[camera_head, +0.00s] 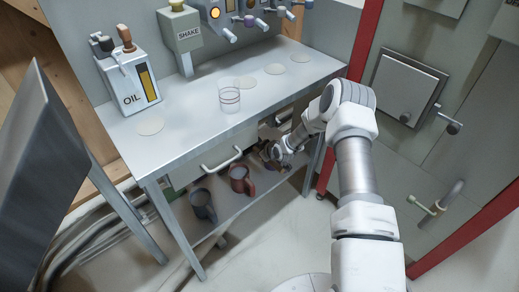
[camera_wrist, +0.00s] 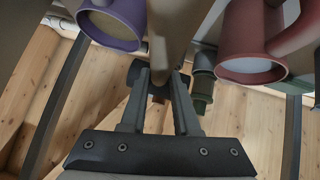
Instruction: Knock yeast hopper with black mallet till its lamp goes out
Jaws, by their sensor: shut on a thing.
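My gripper (camera_head: 274,160) is low, under the right part of the steel table, by the lower shelf. In the wrist view, its fingers (camera_wrist: 160,80) are shut on a tan handle (camera_wrist: 170,40). A dark block by the fingertips looks like the head of the black mallet (camera_wrist: 158,92), partly hidden by the fingers. At the top edge of the head view is a row of wall units, cut off by the frame. One unit shows a lit yellow lamp (camera_head: 214,13). No yeast label is readable, so I cannot tell which is the yeast hopper.
The steel table (camera_head: 190,135) carries an oil can (camera_head: 128,85), a clear beaker (camera_head: 229,98) and several pale discs. A SHAKE unit (camera_head: 181,35) stands behind. A red mug (camera_head: 241,180) and a dark mug (camera_head: 202,205) are below. A red post (camera_head: 362,45) stands right of the table.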

